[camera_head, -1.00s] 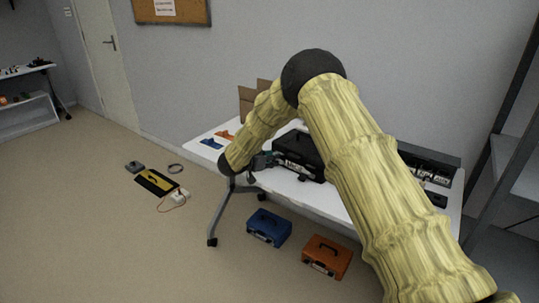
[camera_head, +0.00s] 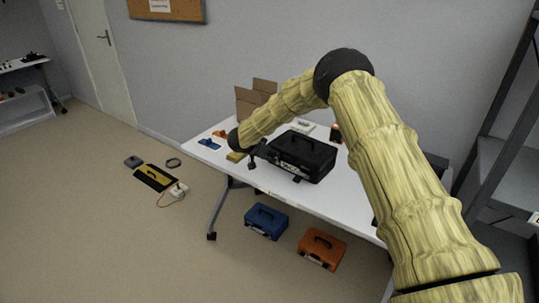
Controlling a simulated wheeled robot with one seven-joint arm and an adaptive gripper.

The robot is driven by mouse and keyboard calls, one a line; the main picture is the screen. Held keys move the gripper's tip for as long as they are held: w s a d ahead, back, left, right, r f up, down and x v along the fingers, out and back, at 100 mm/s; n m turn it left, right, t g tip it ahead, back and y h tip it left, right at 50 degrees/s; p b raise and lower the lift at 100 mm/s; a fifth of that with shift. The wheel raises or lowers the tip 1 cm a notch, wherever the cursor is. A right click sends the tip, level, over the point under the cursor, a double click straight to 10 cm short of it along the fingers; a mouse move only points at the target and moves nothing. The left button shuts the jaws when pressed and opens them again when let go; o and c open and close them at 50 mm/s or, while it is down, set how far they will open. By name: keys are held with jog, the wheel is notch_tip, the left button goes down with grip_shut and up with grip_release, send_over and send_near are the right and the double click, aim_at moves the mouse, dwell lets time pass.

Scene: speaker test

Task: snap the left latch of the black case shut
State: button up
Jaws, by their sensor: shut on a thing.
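The black case (camera_head: 308,152) lies closed on the white table (camera_head: 215,165), its handle on top and its front facing the near edge. My arm reaches over from the right, and my gripper (camera_head: 256,157) is at the left end of the case's front, where the left latch is. It looks shut there on the left latch; the latch is too small and covered to make out its angle. A small dark piece (camera_head: 297,179) sticks out low at the front, right of my gripper; it may be the other latch.
An open cardboard box (camera_head: 250,102) stands behind on the table. A blue case (camera_head: 266,221) and an orange case (camera_head: 321,249) stand on the floor.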

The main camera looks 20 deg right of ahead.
jog(key=o, duration=1)
jog(key=shift+o, duration=0.2)
jog(key=v, duration=1.2)
